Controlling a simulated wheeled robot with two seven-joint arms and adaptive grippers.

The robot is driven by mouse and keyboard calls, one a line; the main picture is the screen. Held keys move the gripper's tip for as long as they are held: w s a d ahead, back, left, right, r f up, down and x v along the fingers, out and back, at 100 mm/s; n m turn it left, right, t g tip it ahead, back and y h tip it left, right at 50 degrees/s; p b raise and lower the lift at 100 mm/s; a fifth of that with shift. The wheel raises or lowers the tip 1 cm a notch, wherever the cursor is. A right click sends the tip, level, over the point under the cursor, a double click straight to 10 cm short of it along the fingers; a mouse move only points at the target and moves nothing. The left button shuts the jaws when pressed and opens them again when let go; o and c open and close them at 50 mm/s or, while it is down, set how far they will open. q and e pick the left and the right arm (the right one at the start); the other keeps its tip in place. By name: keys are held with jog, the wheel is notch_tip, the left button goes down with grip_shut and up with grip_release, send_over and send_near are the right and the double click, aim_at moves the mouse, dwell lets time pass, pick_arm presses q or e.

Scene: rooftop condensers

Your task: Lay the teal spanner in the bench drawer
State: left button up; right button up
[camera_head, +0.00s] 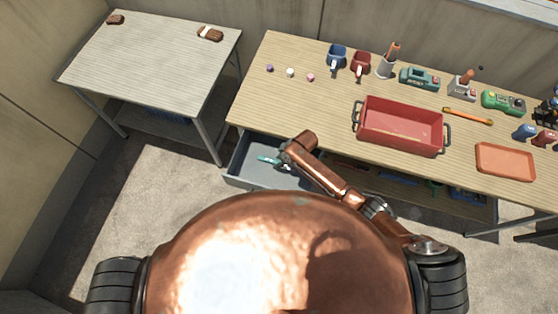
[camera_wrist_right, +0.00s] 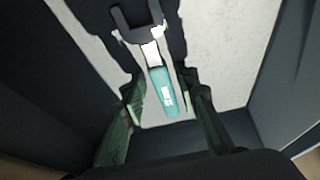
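The teal spanner (camera_head: 267,159) shows within the open bench drawer (camera_head: 241,182). In the right wrist view the spanner's teal handle (camera_wrist_right: 163,88) lies between and beyond the fingertips, with a dark forked head at the top; it appears to rest on the pale drawer floor (camera_wrist_right: 222,50). My right gripper (camera_head: 283,157) is over the drawer, pointing down. In the wrist view its two fingers (camera_wrist_right: 161,112) stand apart, with gaps on both sides of the handle. Part of the spanner is hidden by the gripper in the head view. My left gripper is out of view.
The workbench (camera_head: 300,75) carries a red crate (camera_head: 400,145), an orange tray (camera_head: 505,163), mugs and several tools. Its front edge runs just behind my right arm. A second table (camera_head: 150,60) with two brushes stands left. Concrete floor is clear left of the drawer.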

jog(key=shift+o, duration=0.4)
jog(key=shift+r, duration=0.3)
jog(key=p+v, duration=0.2)
jog(key=v, duration=0.9)
jog(key=shift+d+r, duration=0.2)
jog(key=shift+r, duration=0.1)
jog(key=shift+s, duration=0.1)
